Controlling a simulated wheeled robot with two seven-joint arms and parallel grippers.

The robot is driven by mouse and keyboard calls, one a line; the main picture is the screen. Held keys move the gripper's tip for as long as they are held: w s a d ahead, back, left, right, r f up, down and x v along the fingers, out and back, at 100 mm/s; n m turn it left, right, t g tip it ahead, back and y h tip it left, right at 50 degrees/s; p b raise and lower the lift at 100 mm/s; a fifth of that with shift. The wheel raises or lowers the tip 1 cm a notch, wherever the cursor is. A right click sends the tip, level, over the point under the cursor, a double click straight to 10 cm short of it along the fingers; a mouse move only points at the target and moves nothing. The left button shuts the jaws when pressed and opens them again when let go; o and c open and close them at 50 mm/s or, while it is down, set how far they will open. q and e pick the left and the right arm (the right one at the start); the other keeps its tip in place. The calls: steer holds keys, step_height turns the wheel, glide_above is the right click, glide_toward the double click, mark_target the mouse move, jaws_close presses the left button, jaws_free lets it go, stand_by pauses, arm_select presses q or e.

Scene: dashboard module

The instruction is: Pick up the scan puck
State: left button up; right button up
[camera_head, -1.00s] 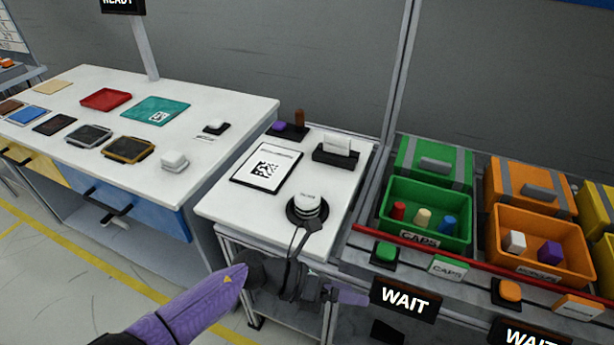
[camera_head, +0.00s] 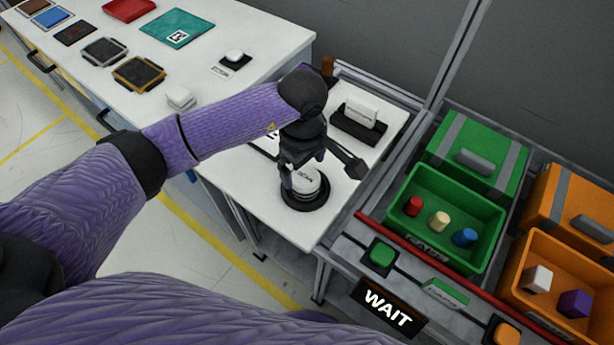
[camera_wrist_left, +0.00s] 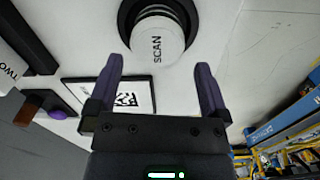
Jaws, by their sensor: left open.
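The scan puck (camera_head: 306,181) is a white round puck marked SCAN. It sits in a black round base (camera_head: 304,199) on the small white table. It also shows at the top of the left wrist view (camera_wrist_left: 158,38), ahead of the fingertips. My left gripper (camera_head: 303,172) is over the puck in the head view and partly covers it. In the left wrist view my left gripper (camera_wrist_left: 160,75) is open, with nothing between its fingers. Whether the fingers touch the puck I cannot tell. My right gripper does not show.
A black holder with a white block (camera_head: 360,114) stands behind the puck. A printed code card (camera_wrist_left: 124,97) lies beside it. To the right are a green bin (camera_head: 447,213) with caps and an orange bin (camera_head: 560,270). A WAIT sign (camera_head: 387,306) is in front.

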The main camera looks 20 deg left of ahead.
mark_target(305, 177)
arm_select(q)
step_height(305, 177, down, 6)
steer(key=shift+w+r+b, duration=0.1)
steer(key=shift+b, duration=0.45)
steer(key=c, duration=1.2)
